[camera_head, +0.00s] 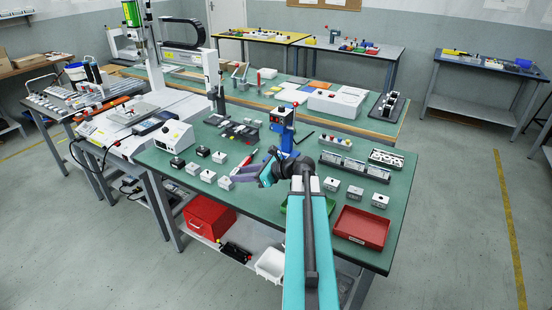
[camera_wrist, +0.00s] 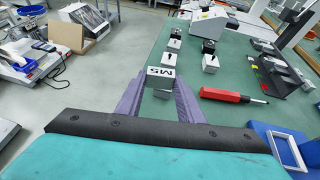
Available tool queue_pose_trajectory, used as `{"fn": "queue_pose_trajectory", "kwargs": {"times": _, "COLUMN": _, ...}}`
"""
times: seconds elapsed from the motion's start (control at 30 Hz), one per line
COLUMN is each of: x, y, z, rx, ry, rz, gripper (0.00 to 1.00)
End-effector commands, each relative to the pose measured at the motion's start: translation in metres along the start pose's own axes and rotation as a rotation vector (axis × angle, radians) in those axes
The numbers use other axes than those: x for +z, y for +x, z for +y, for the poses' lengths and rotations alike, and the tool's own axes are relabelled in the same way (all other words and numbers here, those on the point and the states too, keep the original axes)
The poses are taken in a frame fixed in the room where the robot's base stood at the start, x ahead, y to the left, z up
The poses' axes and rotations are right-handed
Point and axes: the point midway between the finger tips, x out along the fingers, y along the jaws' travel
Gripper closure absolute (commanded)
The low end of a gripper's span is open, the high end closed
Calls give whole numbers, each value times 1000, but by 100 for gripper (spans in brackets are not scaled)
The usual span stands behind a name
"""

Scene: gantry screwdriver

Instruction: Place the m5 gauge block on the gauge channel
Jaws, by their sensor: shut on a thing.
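The m5 gauge block (camera_wrist: 161,76) is a small pale block with "M5" on its face, seen upside down in the wrist view. It sits between the two purple fingers of my gripper (camera_wrist: 158,98), which is shut on it. In the head view my gripper (camera_head: 240,179) is low over the near edge of the green bench, and the block (camera_head: 225,183) shows at its tip. I cannot tell whether the block touches the bench. A long grey holder (camera_head: 342,166) lies right of my arm; I cannot tell whether it is the gauge channel.
Several similar blocks (camera_head: 208,176) stand just beyond the held one. A red-handled screwdriver (camera_wrist: 225,96) lies beside my gripper. A blue stand (camera_head: 286,138) rises close behind. A red tray (camera_head: 361,227) and loose blocks (camera_head: 355,193) occupy the bench's right side.

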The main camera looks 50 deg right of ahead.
Motion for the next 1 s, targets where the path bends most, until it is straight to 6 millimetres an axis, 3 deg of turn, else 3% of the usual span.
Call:
{"fn": "queue_pose_trajectory", "kwargs": {"times": 0.1, "x": -14, "y": -30, "z": -33, "rx": -64, "ry": 27, "rz": -1, "gripper": 98}}
{"fn": "queue_pose_trajectory", "kwargs": {"times": 0.5, "x": -67, "y": -137, "z": -119, "rx": -264, "ry": 111, "rz": -2, "gripper": 98}}
{"fn": "queue_pose_trajectory", "kwargs": {"times": 0.8, "x": -110, "y": -227, "z": -166, "rx": -410, "ry": 172, "rz": -2, "gripper": 98}}
{"fn": "queue_pose_trajectory", "kwargs": {"times": 1.0, "x": -131, "y": -271, "z": -182, "rx": -477, "ry": 201, "rz": -3, "gripper": 98}}
